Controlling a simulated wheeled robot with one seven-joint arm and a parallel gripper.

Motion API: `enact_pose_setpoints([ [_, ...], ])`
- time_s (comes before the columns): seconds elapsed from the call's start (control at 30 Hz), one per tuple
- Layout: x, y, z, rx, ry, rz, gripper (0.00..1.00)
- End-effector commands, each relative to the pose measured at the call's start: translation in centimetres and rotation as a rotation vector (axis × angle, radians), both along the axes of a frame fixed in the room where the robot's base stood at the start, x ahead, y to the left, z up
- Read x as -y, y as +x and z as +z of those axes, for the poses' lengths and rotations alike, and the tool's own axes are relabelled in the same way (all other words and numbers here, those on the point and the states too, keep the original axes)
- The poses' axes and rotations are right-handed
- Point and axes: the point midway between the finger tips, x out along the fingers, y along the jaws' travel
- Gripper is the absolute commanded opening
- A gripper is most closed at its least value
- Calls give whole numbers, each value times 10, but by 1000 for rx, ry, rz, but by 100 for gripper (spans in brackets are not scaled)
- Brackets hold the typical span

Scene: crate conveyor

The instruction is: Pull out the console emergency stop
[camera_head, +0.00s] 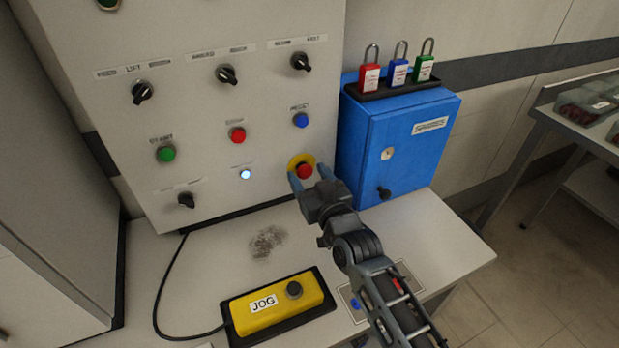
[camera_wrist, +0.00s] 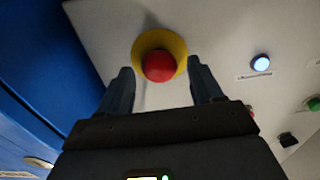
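The console emergency stop (camera_head: 305,170) is a red mushroom button on a yellow round plate, low on the right of the console's sloped face. It also shows in the wrist view (camera_wrist: 159,66), between and beyond my two fingertips. My gripper (camera_head: 305,176) is open in front of it, with one finger on each side of the button. In the wrist view, gaps show between the red cap and both fingers (camera_wrist: 160,80), so I see no grip on it. How far the fingertips reach along the button's depth is hard to tell.
The console panel (camera_head: 105,120) carries several knobs and buttons. A blue box (camera_head: 365,140) with padlocks on top stands close to the right of the button. A yellow JOG pendant (camera_head: 275,308) and its cable lie on the white desk (camera_head: 210,275) below.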

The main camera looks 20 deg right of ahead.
Motion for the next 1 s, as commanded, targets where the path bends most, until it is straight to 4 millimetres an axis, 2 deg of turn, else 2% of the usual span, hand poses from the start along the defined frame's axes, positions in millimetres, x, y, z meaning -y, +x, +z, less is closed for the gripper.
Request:
enact_pose_setpoints([
  [0.07,0,0,0,0,0,0,58],
  [0.67,0,0,0,0,0,0,0],
  [0.87,0,0,0,0,0,0,0],
  [1.0,1,-7,2,0,-1,-1,0],
])
